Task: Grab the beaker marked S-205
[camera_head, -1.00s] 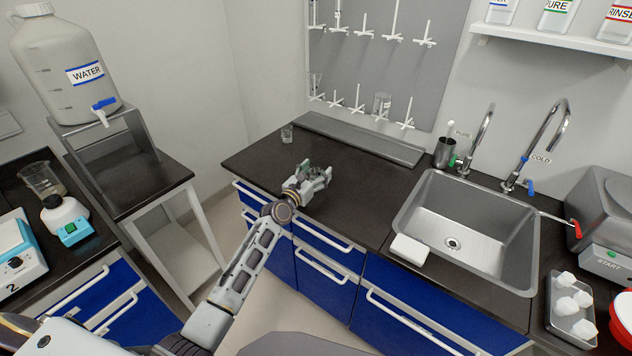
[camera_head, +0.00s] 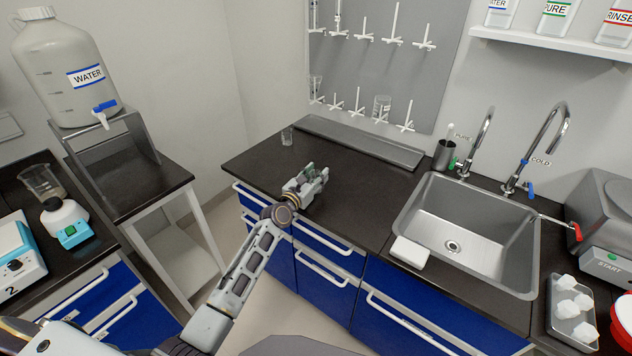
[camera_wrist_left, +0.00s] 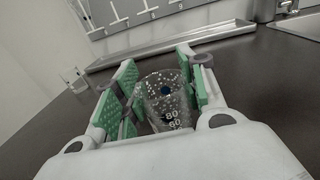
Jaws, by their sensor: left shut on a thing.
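My left gripper (camera_head: 312,181) is over the dark counter, left of the sink. In the left wrist view its green-padded fingers (camera_wrist_left: 165,92) are shut on a clear glass beaker (camera_wrist_left: 166,108) with white volume marks, including 80 and 60. The beaker sits upright between the pads. No S-205 label can be read on it. A second small glass (camera_head: 287,135) stands at the back left of the counter. It also shows left of the fingers in the left wrist view (camera_wrist_left: 75,81). My right gripper is not in view.
A steel sink (camera_head: 420,215) with two taps is to the right. A pegboard (camera_head: 385,60) with glassware on some pegs stands above a metal drip tray (camera_head: 360,142). A water jug (camera_head: 60,75) is on a stand at left. Counter around the gripper is mostly clear.

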